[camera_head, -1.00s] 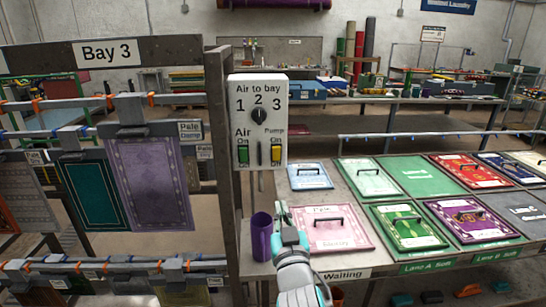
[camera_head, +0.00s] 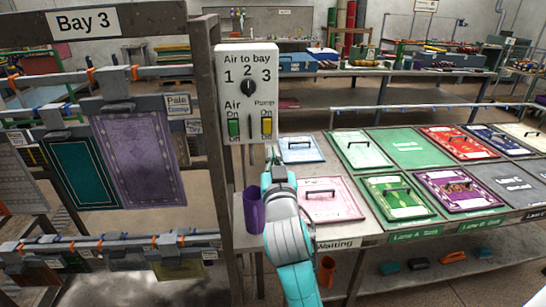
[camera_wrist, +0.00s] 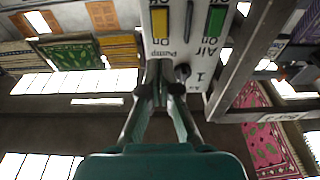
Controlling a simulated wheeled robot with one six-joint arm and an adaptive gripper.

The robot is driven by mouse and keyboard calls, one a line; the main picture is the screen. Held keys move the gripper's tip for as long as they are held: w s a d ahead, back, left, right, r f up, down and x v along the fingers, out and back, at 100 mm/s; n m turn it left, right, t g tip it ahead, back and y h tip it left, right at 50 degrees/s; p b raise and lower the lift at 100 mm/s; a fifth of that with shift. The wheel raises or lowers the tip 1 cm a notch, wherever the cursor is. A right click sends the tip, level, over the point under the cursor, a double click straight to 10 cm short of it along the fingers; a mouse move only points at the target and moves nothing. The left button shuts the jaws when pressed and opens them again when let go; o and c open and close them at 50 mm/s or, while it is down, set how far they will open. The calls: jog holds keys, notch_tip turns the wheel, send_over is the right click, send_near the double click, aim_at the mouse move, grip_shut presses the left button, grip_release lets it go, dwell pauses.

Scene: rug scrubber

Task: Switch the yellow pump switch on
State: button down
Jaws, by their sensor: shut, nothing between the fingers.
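The yellow pump switch (camera_head: 267,127) is at the lower right of the white control panel (camera_head: 244,62), under the word Pump. It also shows upside down at the top of the wrist view (camera_wrist: 160,22). I cannot tell which way its rocker is tipped. My gripper (camera_head: 270,156) is just below the panel's lower right edge, under the yellow switch. I see no clear contact with the switch.
A green air switch (camera_head: 234,129) is left of the yellow one, with a dark lever (camera_head: 251,126) between them. A black knob (camera_head: 248,88) is above. A purple cup (camera_head: 253,211) stands below the panel. The sample table (camera_head: 345,235) extends to the right.

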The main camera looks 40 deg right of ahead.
aim_at(267, 124)
jog(key=x, duration=1)
jog(key=shift+w+d, duration=0.15)
jog(key=shift+w, duration=0.1)
